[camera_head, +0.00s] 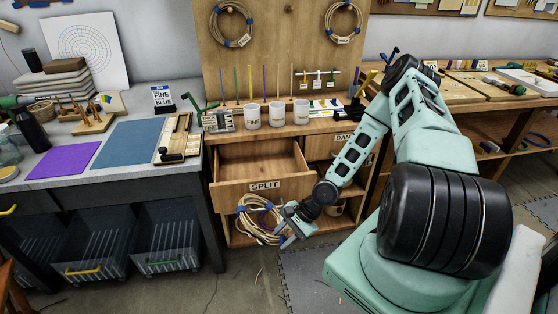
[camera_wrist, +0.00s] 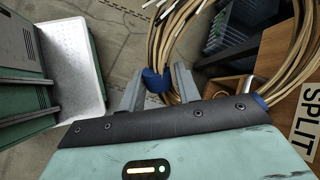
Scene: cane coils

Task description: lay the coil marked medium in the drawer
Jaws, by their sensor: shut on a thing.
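A pale cane coil (camera_head: 258,228) with blue bindings hangs in my gripper (camera_head: 293,222), low in front of the cabinet. In the wrist view the jaws (camera_wrist: 157,88) close on the coil (camera_wrist: 276,75) at a blue binding (camera_wrist: 155,80). No readable size tag shows on this coil. The drawer labelled SPLIT (camera_head: 226,194) is pulled open above the coil, and its visible inside looks empty. Its front also shows at the right edge of the wrist view (camera_wrist: 308,112). The coil is outside the drawer.
Two more coils (camera_head: 232,42) (camera_head: 325,36) hang tagged on the pegboard, with a bare peg (camera_head: 289,8) between them. Cups (camera_head: 252,117) stand on the cabinet top. A second drawer (camera_head: 322,148) is shut at the right. A grey bench (camera_head: 60,160) stands left, bins (camera_head: 165,242) beneath.

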